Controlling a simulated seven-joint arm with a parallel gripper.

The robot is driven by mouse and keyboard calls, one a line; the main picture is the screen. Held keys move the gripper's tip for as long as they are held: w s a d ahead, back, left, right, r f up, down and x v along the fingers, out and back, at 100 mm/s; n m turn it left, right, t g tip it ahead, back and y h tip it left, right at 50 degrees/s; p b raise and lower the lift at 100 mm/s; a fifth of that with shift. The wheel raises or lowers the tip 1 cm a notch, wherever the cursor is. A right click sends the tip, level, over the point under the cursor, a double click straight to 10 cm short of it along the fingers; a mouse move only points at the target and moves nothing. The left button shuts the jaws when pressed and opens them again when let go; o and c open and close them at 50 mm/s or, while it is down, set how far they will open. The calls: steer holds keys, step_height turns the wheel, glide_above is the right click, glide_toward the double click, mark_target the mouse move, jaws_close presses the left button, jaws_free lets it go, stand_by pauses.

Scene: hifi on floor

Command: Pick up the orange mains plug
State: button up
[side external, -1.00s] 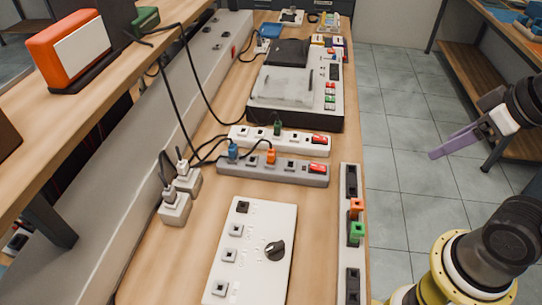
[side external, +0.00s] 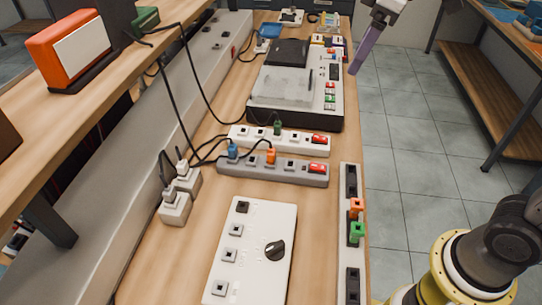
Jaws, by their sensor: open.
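An orange plug (side external: 271,156) stands in the grey power strip (side external: 235,173) in the middle of the bench, next to a blue plug (side external: 232,149). A second orange plug-like piece (side external: 357,205) sits in the long strip at the bench's right edge, just behind a green one (side external: 356,231). I cannot tell for sure which orange one is the mains plug. My gripper (side external: 355,68) is open and empty at the top, with its lavender finger pointing down near the bench's right edge, far from both orange pieces. Its other finger is hidden.
A white power strip (side external: 255,136) with a green plug lies behind the grey one. A white box with a black knob (side external: 276,250) is in front. A larger device (side external: 290,108) stands behind. Black cables cross the left side. Bare wood shows left of the knob box.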

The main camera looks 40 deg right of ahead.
steer(key=w+a+f+n+g, duration=0.1)
steer(key=w+a+f, duration=0.3)
steer(key=w, duration=0.3)
steer(key=n+g, duration=0.2)
steer(key=g, duration=0.1)
glide_above(273, 151)
step_height(273, 151, down, 12)
steer(key=shift+h, duration=0.3)
steer(key=f, duration=0.6)
steer(key=shift+a+f, duration=0.2)
steer(key=shift+f, duration=0.05)
steer(key=shift+d+f, duration=0.15)
steer(key=shift+f, duration=1.5)
steer(key=shift+d+f, duration=0.1)
steer(key=shift+f, duration=1.5)
steer(key=shift+c, duration=0.3)
jaws_close()
